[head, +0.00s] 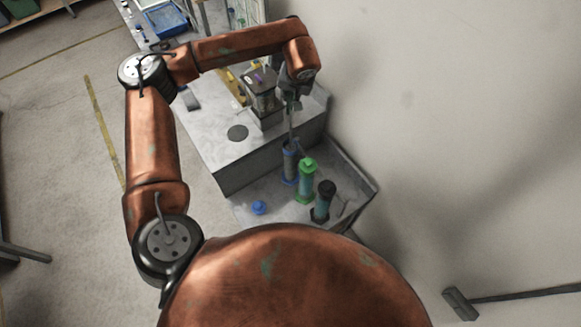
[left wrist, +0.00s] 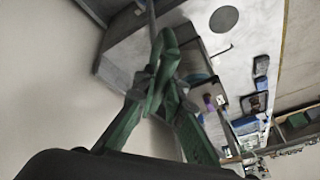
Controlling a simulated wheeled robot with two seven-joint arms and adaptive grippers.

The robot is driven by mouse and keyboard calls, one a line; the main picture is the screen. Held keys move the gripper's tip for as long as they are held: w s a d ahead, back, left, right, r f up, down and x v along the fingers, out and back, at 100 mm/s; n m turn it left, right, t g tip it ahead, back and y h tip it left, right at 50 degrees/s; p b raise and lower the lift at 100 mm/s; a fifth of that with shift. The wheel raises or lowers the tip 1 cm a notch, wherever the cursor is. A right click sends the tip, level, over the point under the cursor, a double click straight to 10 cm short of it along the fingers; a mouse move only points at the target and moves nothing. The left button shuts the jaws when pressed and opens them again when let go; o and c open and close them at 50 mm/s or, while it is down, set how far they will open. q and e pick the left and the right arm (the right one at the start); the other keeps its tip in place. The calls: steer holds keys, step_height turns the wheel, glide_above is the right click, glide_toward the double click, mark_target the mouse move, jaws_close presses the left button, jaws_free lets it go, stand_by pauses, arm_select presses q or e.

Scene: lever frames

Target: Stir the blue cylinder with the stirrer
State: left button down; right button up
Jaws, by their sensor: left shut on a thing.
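The blue cylinder (head: 290,165) stands on the lower grey shelf, with a blue base. My left gripper (head: 291,103) is above it, shut on the stirrer (head: 291,128), a thin grey rod that hangs down roughly upright. The rod's lower end meets the top of the blue cylinder in the head view; I cannot tell how deep it sits inside. In the left wrist view the green fingers of my left gripper (left wrist: 162,80) close around the stirrer (left wrist: 152,18), whose far end is out of frame. My right gripper is not in view.
A green cylinder (head: 306,182) and a black-topped cylinder (head: 323,203) stand close by in a row. A blue cap (head: 259,208) lies on the shelf to the left. A glass-sided device (head: 261,90) and a dark disc (head: 237,133) are on the higher counter. A wall is at right.

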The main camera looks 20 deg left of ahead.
arm_select(q)
steer(key=shift+r+p, duration=0.85)
steer(key=shift+r, duration=0.8)
steer(key=shift+r+p, duration=0.4)
steer(key=shift+r, duration=0.2)
steer(key=shift+r+p, duration=0.6)
steer(key=shift+r, duration=0.4)
